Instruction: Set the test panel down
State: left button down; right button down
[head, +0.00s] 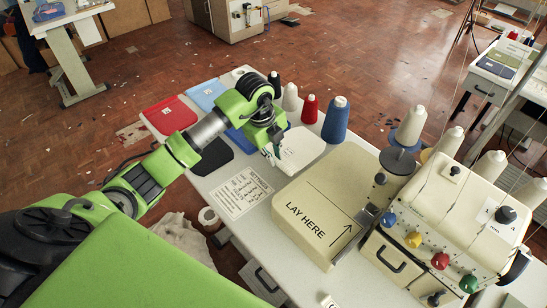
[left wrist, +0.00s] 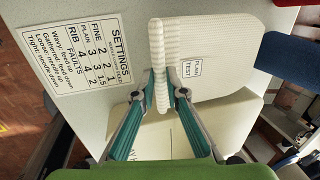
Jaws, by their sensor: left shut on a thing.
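The test panel is a cream ribbed knit piece labelled PLAIN TEST, in the head view (head: 301,150) and the left wrist view (left wrist: 215,58). My left gripper (head: 276,152) is shut on the panel's thick folded edge; the fingertips (left wrist: 160,86) pinch it in the wrist view. The panel is beyond the machine's cream bed (head: 305,232), which is marked LAY HERE with an arrow. I cannot tell whether the panel touches the table. My right gripper is not in view.
A settings card (head: 240,193) lies on the white table left of the bed. Red (head: 170,115), light blue (head: 206,95) and dark panels lie further back. Several thread cones, including a blue one (head: 335,120), stand behind. The machine head (head: 460,215) with coloured knobs is at right.

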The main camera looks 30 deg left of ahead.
aim_at(274, 155)
pick_arm(q)
jog(key=w+f, duration=0.1)
jog(key=w+a+f, duration=0.1)
jog(key=shift+f, duration=0.3)
jog(key=shift+s+p+x, duration=0.25)
jog(key=shift+p+x, duration=0.6)
jog(key=shift+x, duration=0.25)
jog(key=shift+a+f, duration=0.1)
jog(key=shift+f, duration=0.45)
jog(key=shift+f, duration=0.1)
jog(key=c, duration=2)
grip_release()
jog(key=shift+c, duration=0.2)
